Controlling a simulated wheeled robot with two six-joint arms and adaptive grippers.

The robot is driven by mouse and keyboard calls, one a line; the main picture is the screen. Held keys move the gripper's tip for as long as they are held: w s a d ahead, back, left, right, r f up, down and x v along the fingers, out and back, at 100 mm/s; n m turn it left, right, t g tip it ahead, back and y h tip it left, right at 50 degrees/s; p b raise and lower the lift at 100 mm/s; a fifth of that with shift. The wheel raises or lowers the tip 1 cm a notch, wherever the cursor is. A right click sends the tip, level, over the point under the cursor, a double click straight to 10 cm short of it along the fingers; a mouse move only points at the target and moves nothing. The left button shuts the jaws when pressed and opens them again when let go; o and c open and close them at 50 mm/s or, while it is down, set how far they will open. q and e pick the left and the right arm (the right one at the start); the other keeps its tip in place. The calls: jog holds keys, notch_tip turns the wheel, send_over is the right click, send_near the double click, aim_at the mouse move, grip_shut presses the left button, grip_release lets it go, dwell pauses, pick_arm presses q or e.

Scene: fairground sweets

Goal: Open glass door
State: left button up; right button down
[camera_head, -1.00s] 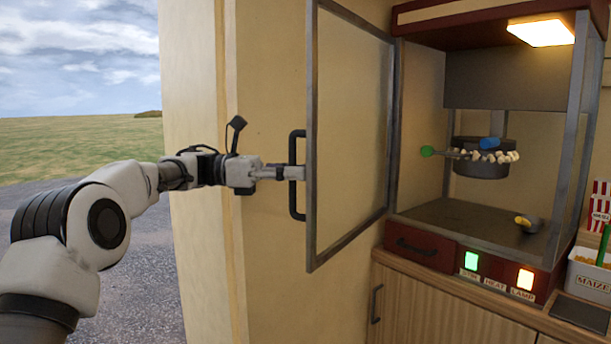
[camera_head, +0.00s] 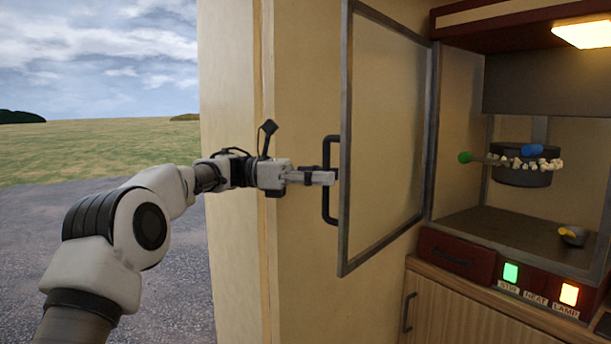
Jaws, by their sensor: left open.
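The glass door (camera_head: 345,140) has a grey metal frame and stands swung wide open on the left side of the popcorn machine (camera_head: 505,222). Its dark bar handle (camera_head: 326,180) is on the door's outer left side. My left gripper (camera_head: 328,178) is at the handle, with its fingers reaching to the bar's middle. It is open; whether it touches the bar I cannot tell. My right gripper is not in view.
Inside the machine hang a dark kettle (camera_head: 522,172) with popcorn at its rim and a green-knobbed rod (camera_head: 465,157). A scoop (camera_head: 572,236) lies on the machine floor. A cream wall (camera_head: 295,260) stands behind the door and arm. Open ground lies left.

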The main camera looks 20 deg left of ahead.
pick_arm(q)
jog(key=s+a, duration=0.2)
jog(key=a, duration=0.9)
